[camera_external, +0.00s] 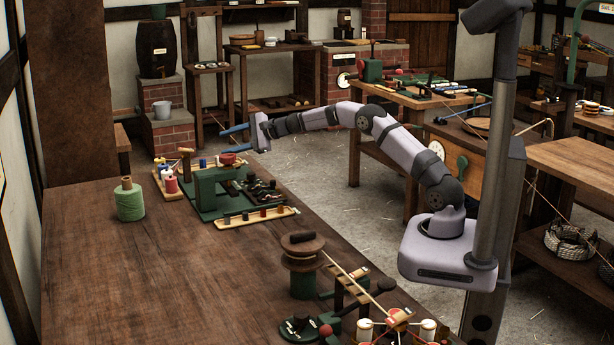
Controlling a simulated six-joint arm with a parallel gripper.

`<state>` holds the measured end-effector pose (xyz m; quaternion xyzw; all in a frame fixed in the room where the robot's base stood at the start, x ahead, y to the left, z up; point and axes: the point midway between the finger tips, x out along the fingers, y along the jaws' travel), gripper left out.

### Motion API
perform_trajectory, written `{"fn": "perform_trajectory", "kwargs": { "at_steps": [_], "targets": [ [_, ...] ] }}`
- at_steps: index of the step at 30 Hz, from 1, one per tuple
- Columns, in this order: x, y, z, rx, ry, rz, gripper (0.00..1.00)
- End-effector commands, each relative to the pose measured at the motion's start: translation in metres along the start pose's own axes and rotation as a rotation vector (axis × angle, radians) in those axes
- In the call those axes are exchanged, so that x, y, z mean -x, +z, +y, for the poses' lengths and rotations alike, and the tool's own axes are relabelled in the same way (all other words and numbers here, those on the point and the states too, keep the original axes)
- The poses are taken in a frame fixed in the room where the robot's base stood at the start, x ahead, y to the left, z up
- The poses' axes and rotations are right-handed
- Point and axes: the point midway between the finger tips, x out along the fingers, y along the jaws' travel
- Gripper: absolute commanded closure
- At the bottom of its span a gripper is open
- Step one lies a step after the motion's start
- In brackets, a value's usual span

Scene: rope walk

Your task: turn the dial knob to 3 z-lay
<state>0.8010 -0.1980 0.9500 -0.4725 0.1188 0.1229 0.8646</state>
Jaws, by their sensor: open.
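I cannot tell for certain which part is the dial knob, and no 3 z-lay mark is legible. A dark green disc with black parts on it (298,328) lies at the front of the bench, below a brown spool. A green machine (208,193) with small black parts beside it stands further back on the bench. My gripper (223,142) has two blue fingers held apart, with nothing between them. It points left in the air, and in the picture it appears above and behind the green machine, apart from everything.
The wooden bench (140,270) has free room at its left and front. A green twine spool (129,200) stands on it. A stand with a brown spool (302,252) and a sloping wooden bar (345,273) rises at the front. Stone floor (310,195) lies beyond the bench.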

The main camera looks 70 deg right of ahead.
Motion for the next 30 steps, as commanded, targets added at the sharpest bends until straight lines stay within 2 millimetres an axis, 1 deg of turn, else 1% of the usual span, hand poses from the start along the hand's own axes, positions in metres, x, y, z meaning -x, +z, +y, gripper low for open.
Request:
{"fn": "perform_trajectory", "kwargs": {
  "at_steps": [1,5,9,15,21,26,30],
  "targets": [
    [0.004,-0.013,-0.003,-0.096,-0.006,-0.062,0.57],
    [0.030,-0.021,-0.018,-0.342,0.033,-0.243,0.57],
    [0.066,-0.027,-0.025,-0.534,0.117,-0.391,0.57],
    [0.109,-0.034,-0.024,-0.689,0.236,-0.505,0.57],
    [0.143,-0.041,-0.018,-0.786,0.341,-0.565,0.57],
    [0.167,-0.049,-0.009,-0.845,0.418,-0.592,0.57],
    [0.158,-0.057,0.005,-0.846,0.416,-0.590,0.57]
  ]
}}
